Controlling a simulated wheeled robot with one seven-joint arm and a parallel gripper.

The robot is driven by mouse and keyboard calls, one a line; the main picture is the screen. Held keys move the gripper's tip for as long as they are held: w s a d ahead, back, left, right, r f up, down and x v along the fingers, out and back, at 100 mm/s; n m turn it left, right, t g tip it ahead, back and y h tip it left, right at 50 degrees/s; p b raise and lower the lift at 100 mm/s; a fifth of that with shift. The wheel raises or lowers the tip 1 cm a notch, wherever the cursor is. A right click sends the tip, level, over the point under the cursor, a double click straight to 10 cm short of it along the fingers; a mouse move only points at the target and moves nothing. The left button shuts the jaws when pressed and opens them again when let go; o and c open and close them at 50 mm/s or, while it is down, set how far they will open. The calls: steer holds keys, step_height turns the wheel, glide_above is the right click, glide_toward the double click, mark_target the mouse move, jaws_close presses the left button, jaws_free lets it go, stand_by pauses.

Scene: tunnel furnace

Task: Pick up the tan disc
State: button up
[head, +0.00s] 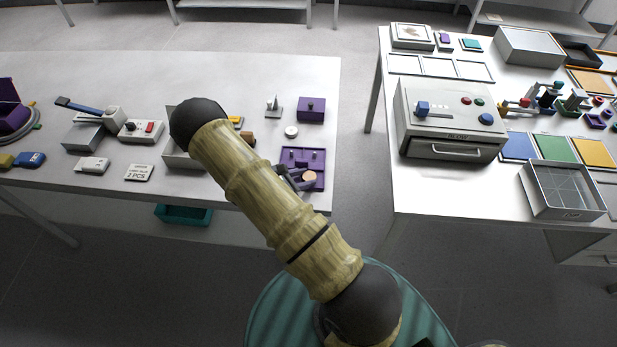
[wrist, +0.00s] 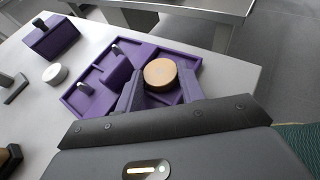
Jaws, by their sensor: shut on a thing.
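The tan disc (wrist: 160,73) is a round, flat-topped piece between the fingertips of my gripper (wrist: 162,88) in the wrist view. My gripper is shut on it. The disc also shows in the head view (head: 309,177), at the right end of the left table. It is over or in the purple tray (wrist: 84,98), near the tray's right side; I cannot tell whether it touches the tray floor. The tray also shows in the head view (head: 290,154), partly behind my gripper (head: 300,180). My fingers hide the disc's lower part.
A purple block with a dark knob (head: 311,110) and a white round piece (head: 291,132) stand behind the tray. The table's right edge is close beside the tray. A gap of floor separates this table from the right table (head: 440,190), which holds a grey furnace box (head: 450,118).

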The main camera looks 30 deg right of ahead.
steer(key=shift+r, duration=0.1)
step_height(320, 180, up, 10)
steer(key=b, duration=0.2)
stand_by(0.4)
stand_by(0.4)
